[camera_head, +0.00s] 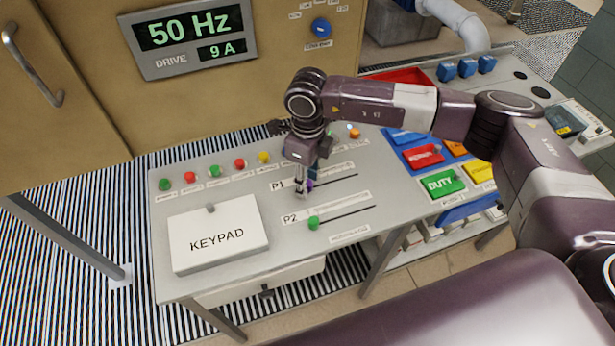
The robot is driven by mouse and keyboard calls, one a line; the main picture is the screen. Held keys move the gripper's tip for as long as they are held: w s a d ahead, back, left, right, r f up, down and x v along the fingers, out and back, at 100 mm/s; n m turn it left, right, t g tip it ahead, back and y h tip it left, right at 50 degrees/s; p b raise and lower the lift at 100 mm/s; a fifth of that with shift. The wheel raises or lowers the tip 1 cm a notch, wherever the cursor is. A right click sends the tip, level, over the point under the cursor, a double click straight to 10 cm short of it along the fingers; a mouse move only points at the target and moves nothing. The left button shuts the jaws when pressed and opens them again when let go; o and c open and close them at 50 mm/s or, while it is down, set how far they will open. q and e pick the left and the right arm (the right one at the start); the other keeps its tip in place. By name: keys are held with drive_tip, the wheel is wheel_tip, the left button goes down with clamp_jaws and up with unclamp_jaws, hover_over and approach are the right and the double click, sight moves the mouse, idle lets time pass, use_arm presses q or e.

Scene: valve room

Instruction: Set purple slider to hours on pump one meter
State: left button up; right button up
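The purple slider (310,184) sits near the left end of the P1 track (338,181) on the grey console. My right gripper (303,192) points down at it from above, and its fingers hide much of the knob. I cannot tell whether the fingers touch the knob or how far apart they are. The lettering along the P1 track is too small to read. The green slider (313,223) sits at the left end of the P2 track (347,215), just below. My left gripper does not show.
A white keypad cover (219,234) lies on the console at left. A row of coloured buttons (239,164) runs along the back. Coloured blocks, including a green DUTY block (441,184), sit at right. A drive display (189,37) hangs on the cabinet behind.

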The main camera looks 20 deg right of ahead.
sight(324, 184)
drive_tip(key=shift+c, duration=0.3)
clamp_jaws()
drive_tip(key=shift+w+d+f, duration=0.1)
drive_tip(key=shift+d, duration=0.25)
drive_tip(key=d+b, duration=0.2)
drive_tip(key=d, duration=0.1)
drive_tip(key=shift+d, duration=0.35)
drive_tip(key=shift+o, duration=0.3)
unclamp_jaws()
